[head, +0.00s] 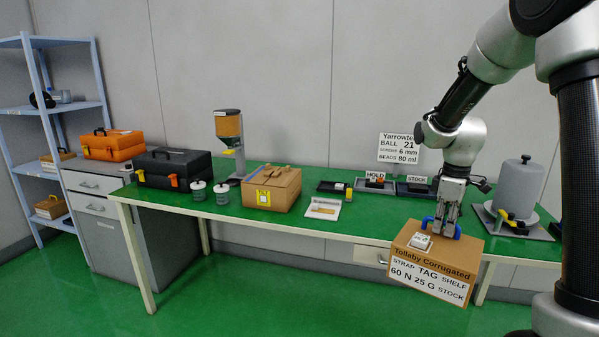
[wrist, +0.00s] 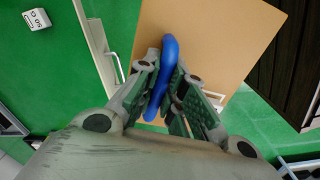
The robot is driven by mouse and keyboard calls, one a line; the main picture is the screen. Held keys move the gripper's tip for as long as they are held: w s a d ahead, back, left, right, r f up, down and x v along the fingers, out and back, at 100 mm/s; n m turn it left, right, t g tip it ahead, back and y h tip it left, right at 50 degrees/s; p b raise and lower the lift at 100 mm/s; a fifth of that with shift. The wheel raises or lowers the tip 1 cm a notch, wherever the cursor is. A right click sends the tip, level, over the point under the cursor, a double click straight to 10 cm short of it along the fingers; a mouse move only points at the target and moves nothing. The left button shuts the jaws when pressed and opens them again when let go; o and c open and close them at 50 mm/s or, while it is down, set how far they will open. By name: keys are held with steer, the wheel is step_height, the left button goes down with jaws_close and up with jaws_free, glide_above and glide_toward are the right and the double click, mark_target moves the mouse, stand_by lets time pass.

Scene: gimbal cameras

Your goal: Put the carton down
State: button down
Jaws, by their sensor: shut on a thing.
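A brown cardboard carton (head: 408,255) hangs tilted in front of the green table's front edge in the head view. Its front reads "Tollaby Corrugated" above a white label. My gripper (head: 443,226) is above it and shut on the blue handle (head: 430,220) on its top. In the wrist view my gripper (wrist: 172,95) has its fingers on both sides of the blue handle (wrist: 168,68), with the carton top (wrist: 225,35) beyond.
The green table (head: 335,228) bears another carton (head: 272,189), a black toolbox (head: 174,168), a dispenser (head: 229,140), HOLD and STOCK trays (head: 415,187) and a grey cylinder device (head: 515,190). A blue shelf (head: 50,120) stands left. The floor (head: 240,290) in front is clear.

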steer(key=a+f+m, duration=0.2)
steer(key=f+m, duration=0.1)
steer(key=f, duration=0.1)
steer(key=w+a+f+m, duration=0.1)
steer(key=a+f+m, duration=0.2)
steer(key=f+m, duration=0.1)
steer(key=w+a+f+m, duration=0.1)
steer(key=a+f+m, duration=0.2)
steer(key=f, duration=0.3)
steer(key=shift+w+a+f, duration=0.1)
steer(key=shift+w+f, duration=0.15)
